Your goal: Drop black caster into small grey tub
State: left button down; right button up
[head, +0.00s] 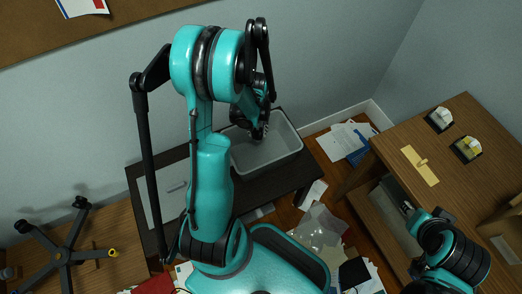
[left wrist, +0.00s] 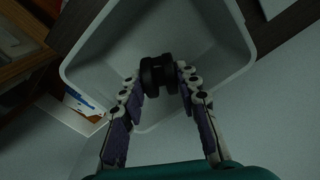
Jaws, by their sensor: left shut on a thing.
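The black caster (left wrist: 158,73) is held between the fingertips of my left gripper (left wrist: 160,78) in the left wrist view. The small grey tub (left wrist: 88,85) lies beyond it, and the caster shows against the tub's inside. In the head view the grey tub (head: 284,162) stands on a dark low table, and my left gripper (head: 258,131) is at its far left part, pointing down. The caster is too small and dark to make out there. My right gripper (head: 408,208) is at the lower right, partly hidden, beside the wooden desk.
The dark table (head: 150,176) carries the tub. Papers (head: 345,140) litter the floor. A chair base with casters (head: 66,255) lies at the lower left.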

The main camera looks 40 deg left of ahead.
pick_arm(q)
jog(key=c, duration=1)
grip_release()
notch_tip(320, 180, up, 12)
jog(key=shift+r, duration=0.1)
jog(key=s+d+r+m+t, duration=0.2)
jog(key=d+r, duration=0.1)
jog(key=d, duration=0.3)
jog(key=s+d+r+m+t, duration=0.2)
jog(key=d+r, duration=0.1)
jog(key=d, duration=0.2)
jog(key=s+d+r+m+t, duration=0.2)
jog(key=d+r+t, duration=0.1)
jog(key=d, duration=0.3)
jog(key=shift+s+d+m, duration=0.3)
jog(key=shift+s+m, duration=0.1)
